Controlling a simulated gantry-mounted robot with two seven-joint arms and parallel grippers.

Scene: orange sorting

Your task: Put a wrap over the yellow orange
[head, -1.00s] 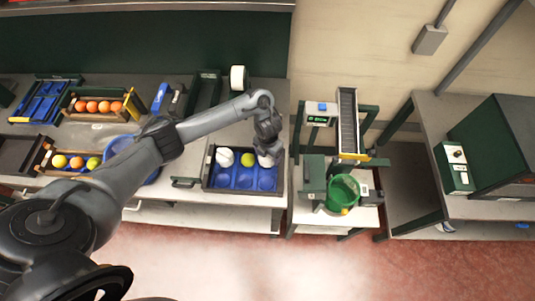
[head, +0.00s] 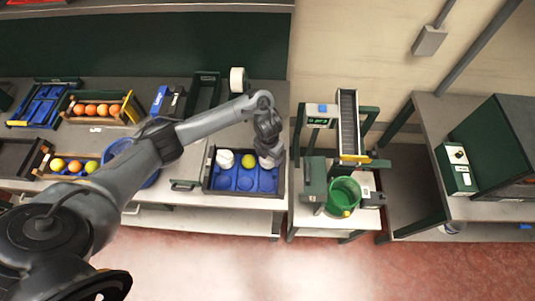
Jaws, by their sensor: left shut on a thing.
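The yellow orange (head: 248,160) sits bare in the back middle cup of the dark tray with blue cups (head: 245,188). A white wrapped item (head: 225,158) sits in the cup to its left. My left gripper (head: 268,162) is over the back right cup, just right of the yellow orange. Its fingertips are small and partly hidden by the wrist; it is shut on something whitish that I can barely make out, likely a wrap. My right gripper is not in view.
A white roll (head: 238,79) stands behind the tray. A crate of oranges (head: 98,110) and a crate of mixed fruit (head: 75,166) are at left. A green bucket (head: 344,194) stands on the right-hand stand. The tray's front cups are empty.

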